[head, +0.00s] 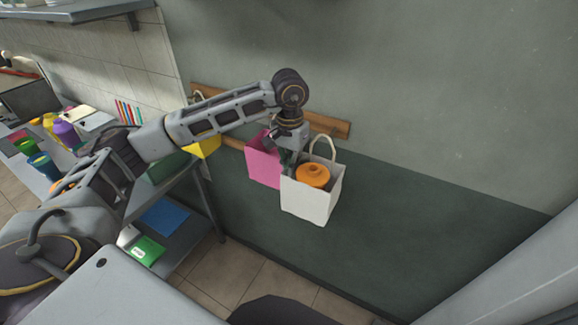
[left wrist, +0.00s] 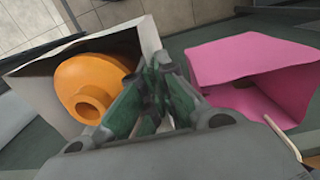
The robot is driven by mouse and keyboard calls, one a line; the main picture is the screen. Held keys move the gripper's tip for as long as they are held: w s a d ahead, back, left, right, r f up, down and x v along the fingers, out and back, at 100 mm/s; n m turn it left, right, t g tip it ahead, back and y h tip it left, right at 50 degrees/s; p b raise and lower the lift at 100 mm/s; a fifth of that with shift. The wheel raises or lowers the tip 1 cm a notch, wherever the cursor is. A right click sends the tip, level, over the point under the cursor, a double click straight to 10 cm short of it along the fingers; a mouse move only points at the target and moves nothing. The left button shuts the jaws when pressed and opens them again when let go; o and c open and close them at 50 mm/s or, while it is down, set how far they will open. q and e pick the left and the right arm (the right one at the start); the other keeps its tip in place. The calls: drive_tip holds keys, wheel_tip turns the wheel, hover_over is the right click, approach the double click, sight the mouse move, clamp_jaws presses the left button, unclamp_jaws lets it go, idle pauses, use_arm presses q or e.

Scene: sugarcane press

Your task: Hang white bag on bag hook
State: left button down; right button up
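The white bag (head: 311,200) is an open paper bag with a loop handle (head: 323,146) standing up and a round orange object (head: 313,175) inside. It is off the floor, close to the green wall. It also shows at the left of the left wrist view (left wrist: 30,92), with the orange object in its mouth. My left gripper (head: 288,158) is at the bag's left rim; its fingers (left wrist: 163,62) are close together and appear shut on that rim. A wooden rail (head: 335,126) runs along the wall behind. The hook for the white bag is hidden. My right gripper is not in view.
A pink bag (head: 262,165) hangs just left of the white bag, and a yellow bag (head: 205,147) is further left on the rail. A cluttered table (head: 196,166) stands at left. The wall right of the white bag is clear.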

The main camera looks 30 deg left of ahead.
sight(303, 156)
use_arm(q)
drive_tip(key=shift+w+d+f, duration=0.1)
drive_tip(key=shift+w+f, duration=0.25)
drive_tip(key=shift+w, duration=0.95)
drive_tip(key=shift+w+a+f, duration=0.1)
drive_tip(key=shift+w+f, duration=0.25)
drive_tip(key=shift+w, duration=0.95)
drive_tip(key=shift+w+d+f, duration=0.1)
drive_tip(key=shift+w+f, duration=0.25)
drive_tip(key=shift+w, duration=0.95)
drive_tip(key=c, duration=2.2)
unclamp_jaws()
drive_tip(key=o, duration=0.6)
drive_tip(key=shift+o, duration=0.2)
drive_tip(key=shift+f, duration=0.15)
wheel_tip(303, 156, up, 12)
